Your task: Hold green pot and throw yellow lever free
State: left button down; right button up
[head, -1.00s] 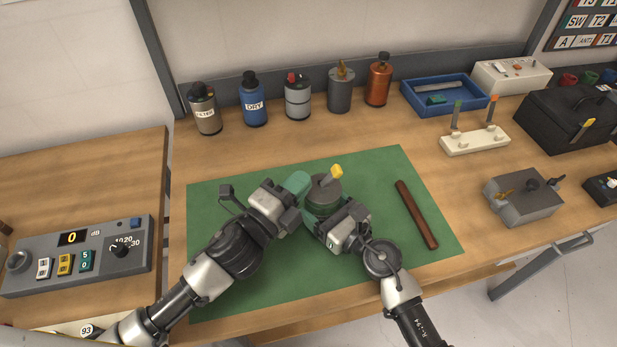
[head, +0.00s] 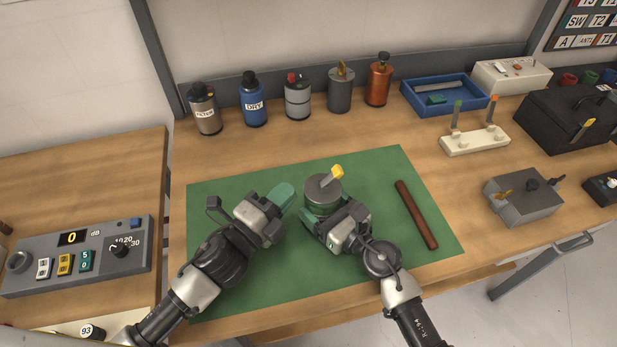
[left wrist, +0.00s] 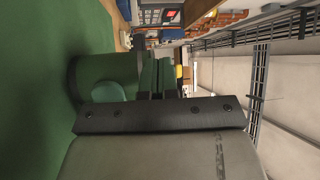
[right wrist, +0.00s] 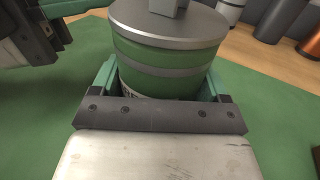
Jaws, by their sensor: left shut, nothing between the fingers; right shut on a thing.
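The green pot (head: 320,208) stands upright on the green mat (head: 385,180). Its grey lid carries a yellow-tipped lever (head: 336,172) that leans up to the right. My right gripper (head: 319,216) is shut on the pot's body from the near side; the right wrist view shows a finger on each side of the banded green body (right wrist: 160,72). My left gripper (head: 284,195) is shut and empty, to the left of the pot and apart from it. In the left wrist view the pot (left wrist: 105,78) shows beyond its closed fingers (left wrist: 157,78).
A brown rod (head: 416,214) lies on the mat to the right. Several canisters, among them a blue one (head: 254,104), stand along the back. A grey lever box (head: 523,197) and a white lever stand (head: 474,140) are at the right. Free mat lies behind the pot.

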pick_arm(q)
jog(key=shift+s+a+f, duration=0.25)
jog(key=shift+a+f, duration=0.3)
jog(key=shift+a, duration=0.15)
jog(key=shift+s+a+f, duration=0.2)
jog(key=shift+a+f, duration=0.35)
jog(key=shift+a, duration=0.1)
pick_arm(e)
jog(key=shift+r, duration=0.1)
jog(key=o, duration=1.1)
jog(key=shift+o, duration=0.2)
